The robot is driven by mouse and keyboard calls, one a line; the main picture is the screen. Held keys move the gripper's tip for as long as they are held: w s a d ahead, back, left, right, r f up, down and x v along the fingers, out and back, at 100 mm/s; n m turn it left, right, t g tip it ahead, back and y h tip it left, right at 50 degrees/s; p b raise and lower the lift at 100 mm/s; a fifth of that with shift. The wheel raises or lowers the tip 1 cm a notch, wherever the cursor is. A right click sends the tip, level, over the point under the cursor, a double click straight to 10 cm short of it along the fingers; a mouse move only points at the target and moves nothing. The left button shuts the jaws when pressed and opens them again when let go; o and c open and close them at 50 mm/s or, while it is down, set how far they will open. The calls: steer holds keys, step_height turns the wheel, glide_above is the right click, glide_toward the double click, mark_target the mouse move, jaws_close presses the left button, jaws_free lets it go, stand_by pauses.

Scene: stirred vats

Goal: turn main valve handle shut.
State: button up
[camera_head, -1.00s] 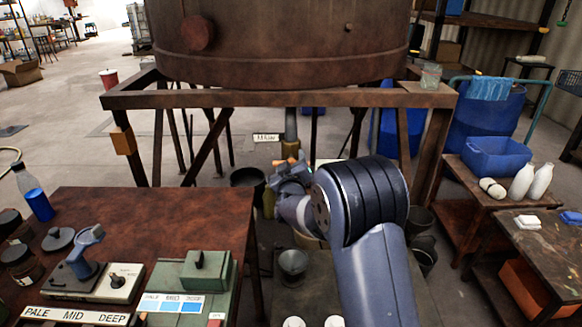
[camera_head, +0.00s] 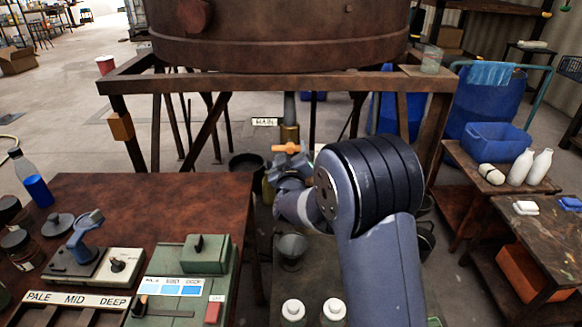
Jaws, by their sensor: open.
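The main valve shows below the big rusty vat (camera_head: 280,40), on a vertical pipe with a brass body (camera_head: 290,133). Its orange handle (camera_head: 286,148) lies crosswise to the pipe, roughly level in the picture. A small label reading "MAIN" (camera_head: 265,122) hangs just left of the pipe. My gripper (camera_head: 287,164) is just below the handle in the picture, pointing away from me toward the valve. It is open. Whether its fingers touch or straddle the handle cannot be told. My arm covers the area right of the valve.
A rusty stand (camera_head: 130,85) frames the vat. A brown table (camera_head: 150,200) with control boxes is at left. A metal funnel (camera_head: 291,247) and two white-capped bottles stand in front. A blue tub (camera_head: 497,143) and white bottles are on a bench at right.

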mark_target(290, 144)
steer(key=s, duration=0.6)
steer(key=shift+s, duration=0.15)
steer(key=w, duration=1.1)
steer(key=shift+p, duration=0.35)
steer(key=shift+s+r+n+p, duration=0.15)
steer(key=shift+n+p, duration=0.25)
steer(key=shift+p, duration=0.3)
steer(key=shift+f+b, duration=0.2)
steer(key=shift+b, duration=0.2)
